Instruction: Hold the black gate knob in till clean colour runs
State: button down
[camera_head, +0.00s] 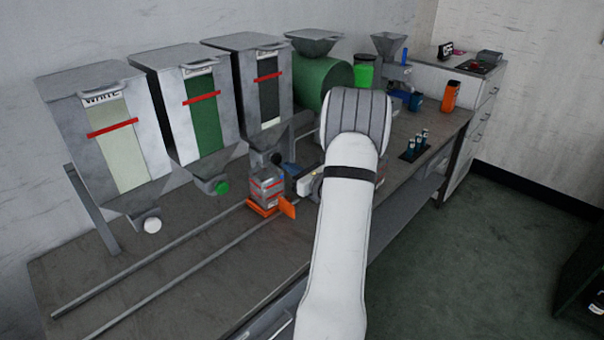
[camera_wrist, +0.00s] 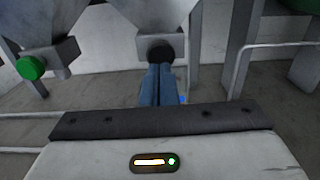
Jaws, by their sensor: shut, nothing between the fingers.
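The black gate knob (camera_wrist: 161,50) sits at the outlet under a grey hopper in the wrist view. My gripper (camera_wrist: 158,68) has its blue fingers shut with nothing between them. The fingertips meet the lower part of the knob in the picture; whether they press it cannot be told. In the head view, the hopper with the dark window (camera_head: 268,88) is third in the row, and my blue fingers (camera_head: 290,168) are near its outlet. No running material can be made out.
The white hopper (camera_head: 110,130) and the green hopper (camera_head: 203,105), with its green knob (camera_wrist: 31,67), stand to the left. Rails (camera_head: 150,262) run along the bench. A green drum (camera_head: 325,82) and an orange bottle (camera_head: 451,96) are farther back.

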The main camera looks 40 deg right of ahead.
aim_at(278, 159)
jog(key=shift+w+a, duration=0.1)
jog(key=shift+w, duration=1.2)
jog(key=shift+w+a+f+b, duration=0.1)
jog(key=shift+w+f+b, duration=0.05)
jog(key=shift+w+b, duration=0.5)
jog(key=shift+w, duration=0.3)
jog(key=shift+r, duration=0.45)
dwell(1.5)
